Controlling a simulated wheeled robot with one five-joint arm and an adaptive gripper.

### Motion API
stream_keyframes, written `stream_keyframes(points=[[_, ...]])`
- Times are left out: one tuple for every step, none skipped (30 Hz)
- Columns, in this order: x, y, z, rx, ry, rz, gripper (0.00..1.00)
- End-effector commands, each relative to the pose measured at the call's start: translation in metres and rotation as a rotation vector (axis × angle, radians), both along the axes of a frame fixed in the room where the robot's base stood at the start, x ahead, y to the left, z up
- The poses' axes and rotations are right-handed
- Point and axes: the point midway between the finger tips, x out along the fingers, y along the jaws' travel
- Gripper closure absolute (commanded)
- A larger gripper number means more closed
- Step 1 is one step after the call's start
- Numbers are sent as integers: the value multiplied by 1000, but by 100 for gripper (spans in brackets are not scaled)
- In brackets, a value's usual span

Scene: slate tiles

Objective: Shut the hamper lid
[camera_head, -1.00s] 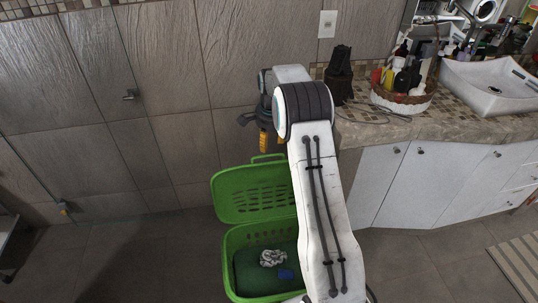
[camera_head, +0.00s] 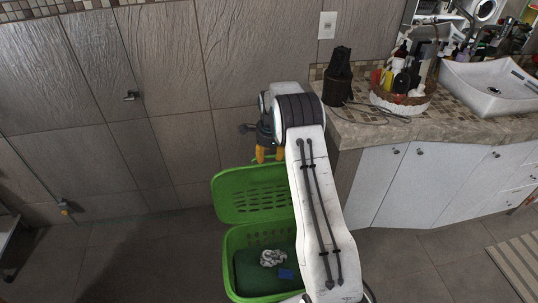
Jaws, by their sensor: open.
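The green hamper (camera_head: 229,262) stands on the tiled floor below my arm. Its slotted green lid (camera_head: 232,198) is open, tilted back toward the wall. A white-and-dark cloth and a small blue item lie inside the hamper. My gripper (camera_head: 268,156) has yellow-orange fingertips pointing down. It is open and empty and appears at the lid's upper edge; I cannot tell whether it touches the lid. My arm hides the right side of the hamper and lid.
A vanity with a stone counter (camera_head: 410,132) and white doors stands at the right, close to my arm. The floor left of the hamper is clear.

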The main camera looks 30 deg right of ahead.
Motion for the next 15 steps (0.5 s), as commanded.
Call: stream_keyframes(points=[[0,0,-4,1,2,0,55],[0,0,-5,1,2,0,55],[1,0,-7,0,1,0,55],[1,0,-8,0,1,1,55],[1,0,-9,0,0,1,55],[2,0,-10,0,0,1,55],[2,0,-10,0,0,1,55],[2,-1,-11,0,0,1,55],[2,-1,-11,0,0,1,55],[2,-1,-11,0,0,1,55],[2,-1,-11,0,0,1,55],[2,-1,-11,0,0,1,55],[2,-1,-11,0,0,1,55],[2,-1,-11,0,0,1,55],[2,-1,-11,0,0,1,52]])
